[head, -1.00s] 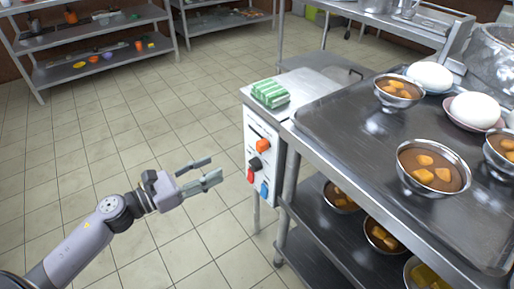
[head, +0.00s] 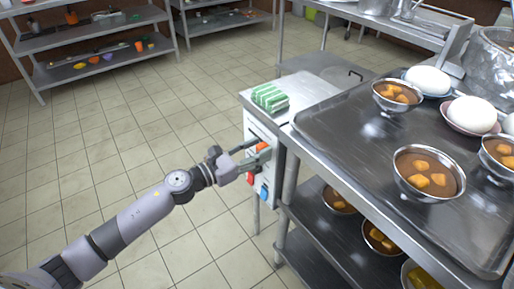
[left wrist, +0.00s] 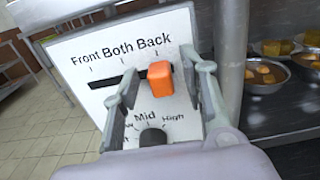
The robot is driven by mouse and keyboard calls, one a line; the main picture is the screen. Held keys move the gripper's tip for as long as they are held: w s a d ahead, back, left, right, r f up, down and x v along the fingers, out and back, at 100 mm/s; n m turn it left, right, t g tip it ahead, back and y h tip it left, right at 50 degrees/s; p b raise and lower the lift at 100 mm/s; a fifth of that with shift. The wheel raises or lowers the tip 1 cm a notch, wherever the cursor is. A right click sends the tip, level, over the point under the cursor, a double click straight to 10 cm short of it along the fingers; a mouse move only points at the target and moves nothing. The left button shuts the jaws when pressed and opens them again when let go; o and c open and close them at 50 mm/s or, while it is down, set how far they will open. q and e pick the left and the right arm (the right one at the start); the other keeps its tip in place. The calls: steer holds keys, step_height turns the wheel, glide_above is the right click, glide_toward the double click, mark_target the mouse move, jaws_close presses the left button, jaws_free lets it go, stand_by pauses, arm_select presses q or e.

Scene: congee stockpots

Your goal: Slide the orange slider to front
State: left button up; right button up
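The orange slider (left wrist: 160,79) sits at the right end of its dark slot, below the word "Back" on the white control panel (left wrist: 85,60). "Front" is at the slot's left end and "Both" in the middle. In the head view the slider (head: 262,147) shows beside the fingers. My left gripper (left wrist: 163,85) is open, with one finger left of the slider over the slot and the other close to its right side. I cannot tell whether that finger touches it. My right gripper is not in view.
A black knob (left wrist: 152,138) sits below the slot. In the head view a red switch (head: 251,179) and a blue one (head: 264,190) are lower on the panel. A green striped cloth (head: 270,97) lies on top. A steel rack with bowls (head: 428,172) stands to the right.

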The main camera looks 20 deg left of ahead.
arm_select(q)
steer(key=shift+w+d, duration=0.1)
steer(key=shift+d, duration=0.05)
jaws_close()
stand_by(0.5)
stand_by(0.4)
